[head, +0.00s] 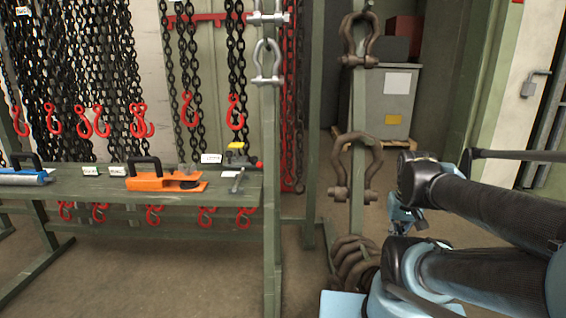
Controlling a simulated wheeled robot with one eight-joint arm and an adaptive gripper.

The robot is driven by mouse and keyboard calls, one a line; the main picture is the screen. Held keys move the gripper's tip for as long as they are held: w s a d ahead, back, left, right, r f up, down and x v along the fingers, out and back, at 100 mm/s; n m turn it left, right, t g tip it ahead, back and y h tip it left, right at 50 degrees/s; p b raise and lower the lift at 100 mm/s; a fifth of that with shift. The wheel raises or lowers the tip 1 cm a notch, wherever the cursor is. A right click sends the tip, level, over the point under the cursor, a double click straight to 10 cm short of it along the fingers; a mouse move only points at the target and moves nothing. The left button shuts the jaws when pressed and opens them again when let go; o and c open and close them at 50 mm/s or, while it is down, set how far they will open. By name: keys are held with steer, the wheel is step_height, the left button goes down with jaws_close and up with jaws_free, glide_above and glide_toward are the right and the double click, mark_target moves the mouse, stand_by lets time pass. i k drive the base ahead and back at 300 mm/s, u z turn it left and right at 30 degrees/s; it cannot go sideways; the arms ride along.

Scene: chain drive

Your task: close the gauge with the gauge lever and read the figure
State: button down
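A small device with a yellow top (236,147), a grey body and a red tip at its right stands at the right end of the green bench (160,212). It may be the gauge, but it is too small for me to tell its lever, whether it is closed, or any figure. A white label (211,158) stands beside it. My arm is folded at the right of the picture, well apart from the bench. My gripper (402,222) seems to show partly below the arm's dark joint; its fingers are not clear.
On the bench are an orange lifter (158,183) with a black handle and a blue tool (22,177). Chains with red hooks hang behind. A green post (271,200) and a rack of shackles (357,170) stand between my arm and the bench. Floor before the bench is clear.

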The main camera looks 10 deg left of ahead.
mark_target(254, 159)
steer(key=z, duration=1.9)
steer(key=k, duration=1.15)
steer(key=u, duration=1.3)
steer(key=i, duration=1)
steer(key=z, duration=0.05)
